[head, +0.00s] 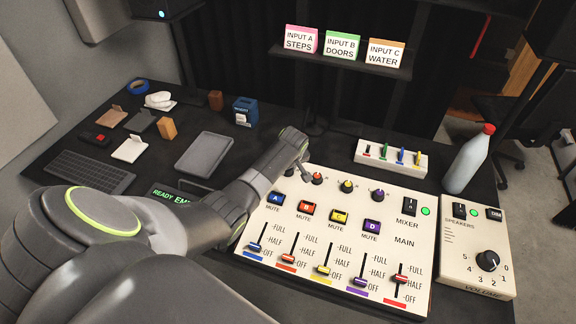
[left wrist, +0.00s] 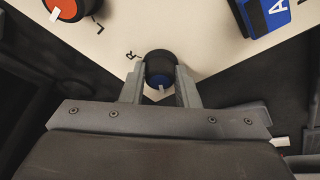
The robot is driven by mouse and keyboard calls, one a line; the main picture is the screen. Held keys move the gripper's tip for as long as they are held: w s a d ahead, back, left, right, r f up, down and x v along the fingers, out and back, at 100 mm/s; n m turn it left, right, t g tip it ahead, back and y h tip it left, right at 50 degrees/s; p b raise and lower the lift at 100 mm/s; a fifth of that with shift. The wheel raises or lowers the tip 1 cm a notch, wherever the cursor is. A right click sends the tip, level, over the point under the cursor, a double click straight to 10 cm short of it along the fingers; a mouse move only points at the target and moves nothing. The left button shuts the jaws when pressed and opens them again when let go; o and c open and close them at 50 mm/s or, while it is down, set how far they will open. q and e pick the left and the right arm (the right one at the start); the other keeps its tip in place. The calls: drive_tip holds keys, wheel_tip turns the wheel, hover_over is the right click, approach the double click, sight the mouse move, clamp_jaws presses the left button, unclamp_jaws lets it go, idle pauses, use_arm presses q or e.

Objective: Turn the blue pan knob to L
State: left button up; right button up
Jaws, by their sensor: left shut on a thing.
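The blue pan knob (left wrist: 160,66) shows in the left wrist view as a dark round cap with some blue on its side. It sits between the two fingers of my left gripper (left wrist: 160,92), which is shut on it. Its white pointer mark points toward the bottom of that view. An R is printed beside the knob, up and left of it; I cannot see its own L. In the head view my left gripper (head: 300,168) is at the upper left corner of the white mixer panel (head: 330,225), and hides most of the knob. My right gripper is not in view.
Orange (head: 317,178), yellow (head: 347,186) and purple (head: 378,195) pan knobs stand in a row to the right. The blue A mute button (head: 275,199) is just below. A strip of small coloured levers (head: 390,157) and a bottle (head: 468,160) stand behind and right.

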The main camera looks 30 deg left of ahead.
use_arm(q)
drive_tip(key=shift+r, duration=0.1)
idle(0.4)
drive_tip(key=o, duration=1)
drive_tip(key=v, duration=1.7)
drive_tip(key=shift+d+r, duration=0.1)
